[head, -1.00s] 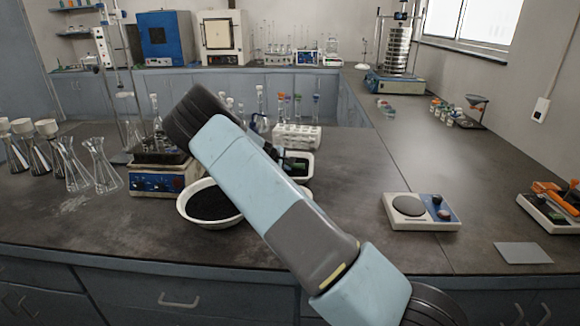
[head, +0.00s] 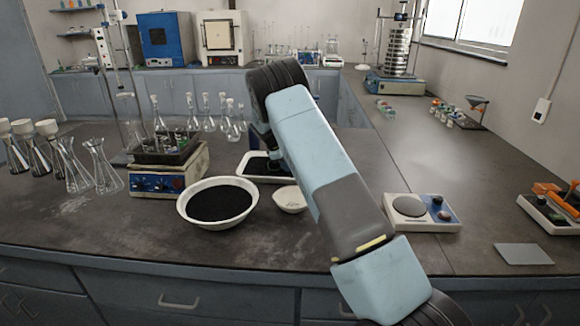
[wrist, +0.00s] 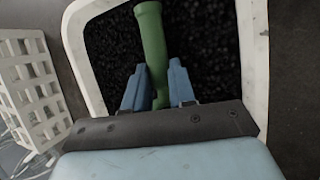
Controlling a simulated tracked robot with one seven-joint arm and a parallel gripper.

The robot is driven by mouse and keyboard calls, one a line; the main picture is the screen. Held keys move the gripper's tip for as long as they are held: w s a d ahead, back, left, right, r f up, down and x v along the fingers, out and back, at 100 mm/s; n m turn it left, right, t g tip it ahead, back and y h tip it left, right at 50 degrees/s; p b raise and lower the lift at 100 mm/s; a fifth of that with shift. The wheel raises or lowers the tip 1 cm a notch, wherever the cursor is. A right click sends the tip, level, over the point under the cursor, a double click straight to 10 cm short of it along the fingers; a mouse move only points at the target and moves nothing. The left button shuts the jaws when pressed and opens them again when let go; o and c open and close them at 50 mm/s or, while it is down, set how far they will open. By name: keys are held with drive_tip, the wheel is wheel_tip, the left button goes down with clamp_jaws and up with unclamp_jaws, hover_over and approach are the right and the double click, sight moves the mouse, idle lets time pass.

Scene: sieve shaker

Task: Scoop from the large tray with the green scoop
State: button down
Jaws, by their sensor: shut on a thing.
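The large white tray (head: 243,176) holds black granules and stands on the bench, partly behind my arm in the head view. In the wrist view its white rim (wrist: 258,60) frames the black granules. My gripper (wrist: 157,78) is shut on the handle of the green scoop (wrist: 151,38), over the tray. The handle runs up the picture between the two blue fingers. The scoop's bowl cannot be made out, so I cannot tell whether it holds granules. In the head view my arm hides most of the gripper.
A white bowl of black granules (head: 183,207) and a small white dish (head: 290,199) stand in front of the tray. A hotplate (head: 165,181) is at left, a balance (head: 424,212) at right. A white rack (wrist: 33,85) stands beside the tray in the wrist view.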

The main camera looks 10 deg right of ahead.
drive_tip(key=shift+w+d+g+y, duration=0.15)
drive_tip(key=shift+g+y, duration=0.25)
drive_tip(key=shift+g, duration=0.3)
drive_tip(key=shift+w+r+t+h, duration=0.25)
drive_tip(key=shift+w+t+h, duration=0.05)
drive_tip(key=shift+t, duration=0.3)
drive_tip(key=shift+w+d+r, duration=0.2)
drive_tip(key=shift+w+d+r+n+g+y, duration=0.15)
drive_tip(key=shift+r+g+y, duration=0.1)
drive_tip(key=shift+r+g, duration=0.25)
drive_tip(key=shift+w+a+r+n+g+y, duration=0.1)
drive_tip(key=shift+w+r+g+y, duration=0.2)
drive_tip(key=shift+g, duration=0.4)
drive_tip(key=shift+w+d+r+n+g+y, duration=0.15)
drive_tip(key=shift+r+g+y, duration=0.1)
drive_tip(key=shift+r+g, duration=0.3)
drive_tip(key=shift+s+f, duration=0.1)
drive_tip(key=shift+s, duration=0.05)
